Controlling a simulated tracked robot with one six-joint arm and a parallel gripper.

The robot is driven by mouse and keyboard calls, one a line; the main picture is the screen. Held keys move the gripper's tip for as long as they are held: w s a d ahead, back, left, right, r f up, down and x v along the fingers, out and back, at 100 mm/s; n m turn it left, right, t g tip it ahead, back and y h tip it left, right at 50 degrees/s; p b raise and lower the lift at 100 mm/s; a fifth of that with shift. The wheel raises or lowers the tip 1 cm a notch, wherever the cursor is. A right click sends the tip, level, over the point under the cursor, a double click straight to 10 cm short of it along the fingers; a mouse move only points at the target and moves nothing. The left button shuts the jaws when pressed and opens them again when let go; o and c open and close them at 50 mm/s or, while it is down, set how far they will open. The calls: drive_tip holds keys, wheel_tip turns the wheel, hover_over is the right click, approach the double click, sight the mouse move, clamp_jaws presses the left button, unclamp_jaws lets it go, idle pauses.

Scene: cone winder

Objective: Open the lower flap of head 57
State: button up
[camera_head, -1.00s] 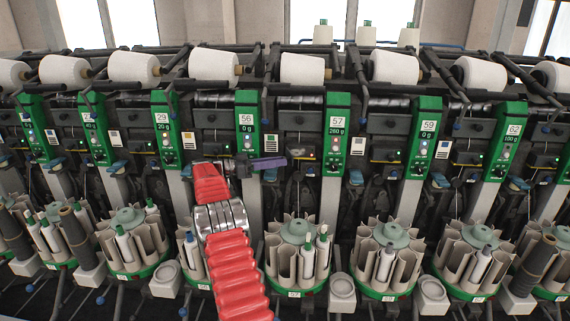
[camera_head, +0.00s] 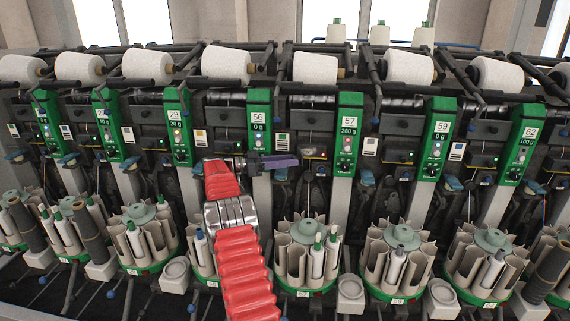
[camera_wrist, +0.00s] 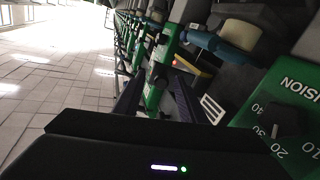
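Head 57 has a green panel (camera_head: 349,135) with a "57" label and a 260 g display, right of centre in the head view. Its dark winding unit (camera_head: 313,152) lies left of that panel, under a white cone (camera_head: 315,68). I cannot tell the outline of its lower flap; the area is dark and small. My gripper (camera_head: 293,161) has dark purple fingers pointing right, in front of the machine between panels 56 and 57. In the wrist view, my gripper (camera_wrist: 158,82) has its fingers apart, with a green panel (camera_wrist: 158,75) beyond them and nothing visibly held.
The panel of head 56 (camera_head: 259,130) stands just behind my gripper. A round bobbin magazine (camera_head: 305,255) stands below head 57, with a small white-grey box (camera_head: 350,292) at its right. In the wrist view, a dark knob (camera_wrist: 285,118) is close at right; open tiled floor (camera_wrist: 50,85) lies left.

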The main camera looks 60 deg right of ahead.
drive_tip(key=v, duration=1.4)
drive_tip(key=shift+s, duration=0.15)
idle(1.0)
